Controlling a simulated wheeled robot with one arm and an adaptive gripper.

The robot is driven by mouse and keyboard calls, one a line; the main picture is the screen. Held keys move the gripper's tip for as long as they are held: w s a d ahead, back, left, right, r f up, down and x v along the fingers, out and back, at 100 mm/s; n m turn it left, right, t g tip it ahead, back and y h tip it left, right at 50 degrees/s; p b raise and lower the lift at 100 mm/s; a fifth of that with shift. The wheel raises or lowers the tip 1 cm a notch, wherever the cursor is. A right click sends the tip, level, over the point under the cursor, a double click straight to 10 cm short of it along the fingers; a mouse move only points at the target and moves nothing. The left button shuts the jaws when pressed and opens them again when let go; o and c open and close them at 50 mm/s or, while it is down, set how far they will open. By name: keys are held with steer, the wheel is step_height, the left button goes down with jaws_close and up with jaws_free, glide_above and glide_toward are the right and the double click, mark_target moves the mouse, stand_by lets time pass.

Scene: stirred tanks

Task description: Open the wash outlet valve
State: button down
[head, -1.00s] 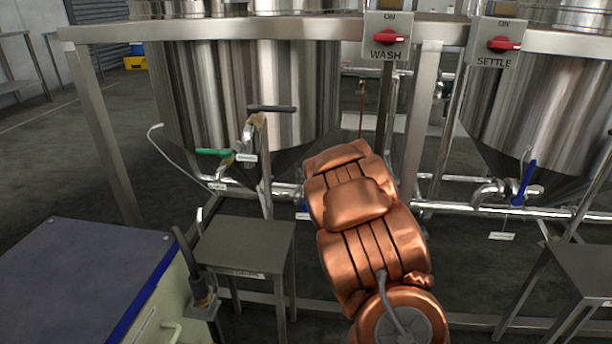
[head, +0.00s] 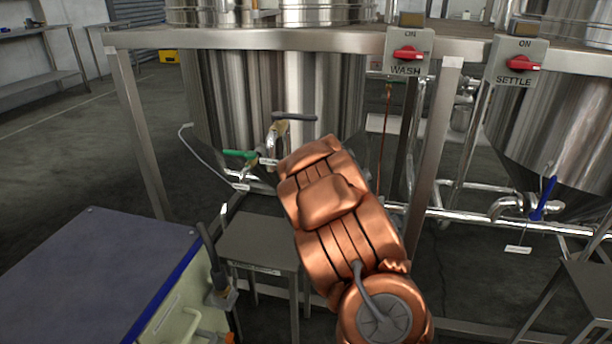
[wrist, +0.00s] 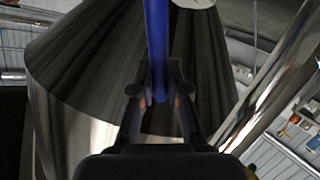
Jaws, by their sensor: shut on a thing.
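The wash tank (head: 300,90) is a steel vessel with a conical bottom, behind the switch box marked WASH (head: 407,55). In the head view my arm covers the pipework below its cone, so the outlet valve and my gripper are hidden there. In the wrist view a long blue handle (wrist: 156,40) runs down between the fingers of my gripper (wrist: 155,92). The fingers are shut on it. A steel cone (wrist: 85,75) fills the space behind it. The valve body is out of sight.
A green-handled valve (head: 240,153) and a black handle (head: 295,117) sit at the wash tank's left front. The settle tank's blue-handled valve (head: 543,200) is at right. A small steel table (head: 258,240) and a blue-topped cabinet (head: 90,270) stand close at left.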

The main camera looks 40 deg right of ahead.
steer(key=shift+w+a+f+n+g, duration=0.7)
steer(key=shift+w+f+n+g, duration=0.05)
steer(key=shift+w+n+g, duration=0.1)
steer(key=c, duration=1.1)
jaws_free()
steer(key=shift+c, duration=0.2)
steer(key=shift+s, duration=0.1)
steer(key=v, duration=1.1)
steer(key=shift+s+a, duration=0.3)
steer(key=shift+s, duration=0.05)
